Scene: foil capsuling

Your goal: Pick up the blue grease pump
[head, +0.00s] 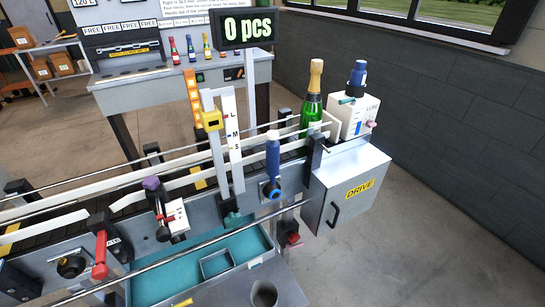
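A blue upright cylinder with a pale top (273,156) stands at the front side of the conveyor, right of the L-M-S scale, above a round blue knob (271,190). It looks like the blue grease pump. A second dark blue part (357,78) sits on top of a white box (353,117) at the conveyor's right end, so the colour alone does not settle which is the pump. Neither of my grippers is in view.
A green gold-foiled bottle (312,101) stands on the conveyor between guide rails. A red-handled lever (101,255) and a purple-knobbed post (155,200) rise at the front left. A teal tray (180,284) and a grey cup (264,293) are in front. The grey DRIVE cabinet (345,205) is at right.

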